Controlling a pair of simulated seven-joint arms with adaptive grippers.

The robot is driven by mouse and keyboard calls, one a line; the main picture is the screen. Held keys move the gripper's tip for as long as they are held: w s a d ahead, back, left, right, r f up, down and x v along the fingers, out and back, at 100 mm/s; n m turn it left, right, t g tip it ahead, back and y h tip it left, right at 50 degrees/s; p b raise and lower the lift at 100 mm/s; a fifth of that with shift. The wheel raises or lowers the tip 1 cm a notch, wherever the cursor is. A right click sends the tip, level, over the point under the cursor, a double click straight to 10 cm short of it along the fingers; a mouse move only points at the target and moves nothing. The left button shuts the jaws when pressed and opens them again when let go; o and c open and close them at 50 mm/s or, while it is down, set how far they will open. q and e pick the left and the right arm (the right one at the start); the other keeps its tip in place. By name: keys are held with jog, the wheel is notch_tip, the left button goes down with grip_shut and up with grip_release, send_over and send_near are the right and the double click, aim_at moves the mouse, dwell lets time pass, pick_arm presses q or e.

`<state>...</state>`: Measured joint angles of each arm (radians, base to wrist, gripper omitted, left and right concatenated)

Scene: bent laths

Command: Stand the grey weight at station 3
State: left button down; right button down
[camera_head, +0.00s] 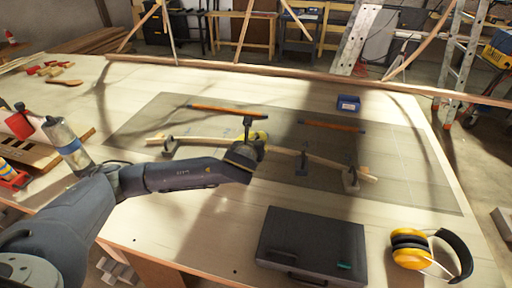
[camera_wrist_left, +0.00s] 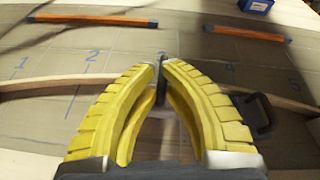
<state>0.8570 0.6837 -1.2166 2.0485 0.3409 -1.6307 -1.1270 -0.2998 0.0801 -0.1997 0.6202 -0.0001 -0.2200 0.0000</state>
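My left gripper (camera_head: 259,139) is over the middle of the pale bent lath (camera_head: 207,140). In the left wrist view, its yellow fingers (camera_wrist_left: 162,66) close in at the tips on a thin dark grey upright part, which I take to be the grey weight (camera_wrist_left: 161,85). This part also rises above the gripper in the head view (camera_head: 248,122); its base is hidden, so I cannot tell if it touches the board. Marks 1, 2 and 5 show on the board (camera_wrist_left: 40,125); the fingers cover the area around station 3. My right gripper is not in view.
Other weights stand along the lath: one at left (camera_head: 169,146), a dark one (camera_head: 302,163) and a grey one (camera_head: 350,180) at right. Two orange bars (camera_head: 228,110) (camera_head: 332,126) and a blue box (camera_head: 348,103) lie behind. A black case (camera_head: 312,243) and yellow earmuffs (camera_head: 410,248) are in front.

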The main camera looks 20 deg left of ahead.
pick_arm(q)
jog(key=shift+f, duration=1.9)
jog(key=shift+f, duration=0.1)
jog(key=c, duration=1.5)
grip_release()
jog(key=shift+f, duration=0.1)
jog(key=shift+c, duration=0.2)
jog(key=v, duration=1.2)
